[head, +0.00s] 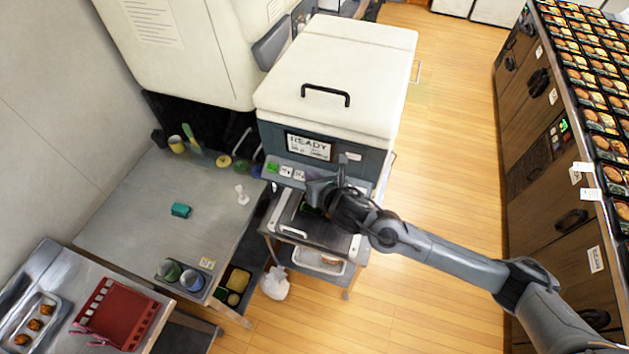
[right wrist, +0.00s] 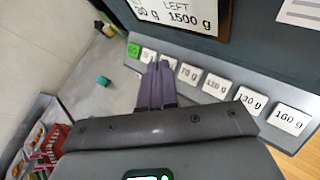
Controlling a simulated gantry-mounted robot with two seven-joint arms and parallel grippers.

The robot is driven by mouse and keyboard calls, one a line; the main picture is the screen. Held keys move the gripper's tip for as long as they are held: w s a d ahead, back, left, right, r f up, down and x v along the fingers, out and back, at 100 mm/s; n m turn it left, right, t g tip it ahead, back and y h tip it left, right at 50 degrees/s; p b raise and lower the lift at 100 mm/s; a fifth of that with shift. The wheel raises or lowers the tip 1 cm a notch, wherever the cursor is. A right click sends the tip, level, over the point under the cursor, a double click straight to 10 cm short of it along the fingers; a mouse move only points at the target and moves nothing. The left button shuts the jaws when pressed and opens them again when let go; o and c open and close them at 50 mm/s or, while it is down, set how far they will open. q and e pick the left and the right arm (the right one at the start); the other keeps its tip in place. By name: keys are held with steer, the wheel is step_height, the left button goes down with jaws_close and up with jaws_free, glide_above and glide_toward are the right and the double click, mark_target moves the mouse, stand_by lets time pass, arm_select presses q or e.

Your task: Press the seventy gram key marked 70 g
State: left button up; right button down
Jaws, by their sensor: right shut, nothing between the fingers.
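The key marked 70 g (right wrist: 189,73) is a white square in the sloping key row, in the right wrist view. My right gripper (right wrist: 159,68) is shut and empty, its fingertips left of the 70 g key and overlapping the keys beside it. I cannot tell whether they touch the panel. In the head view my right gripper (head: 318,187) is at the front of the white-lidded machine (head: 340,65), and hides the right part of the key row, including the 70 g key. My left gripper is not in view.
A green key (right wrist: 132,50) is at the row's left end; 120 g (right wrist: 215,85), 130 g (right wrist: 251,102) and 160 g (right wrist: 289,119) keys lie to the right. A grey counter (head: 150,225) stands at left; open floor is at right.

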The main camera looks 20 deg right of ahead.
steer(key=shift+w+d+f+b, duration=0.25)
steer(key=shift+f+b, duration=0.1)
steer(key=shift+f, duration=0.25)
steer(key=shift+w+d+f+b, duration=0.2)
steer(key=shift+w+f+b, duration=0.1)
steer(key=shift+f, duration=0.3)
steer(key=shift+w+d+f+b, duration=0.2)
steer(key=shift+f+b, duration=0.15)
steer(key=shift+f, duration=0.25)
stand_by(0.6)
steer(key=shift+w+f, duration=0.1)
steer(key=shift+f, duration=0.05)
steer(key=shift+w+d+f+b, duration=0.1)
steer(key=shift+d+f+b, duration=0.05)
steer(key=shift+f+b, duration=0.15)
stand_by(0.3)
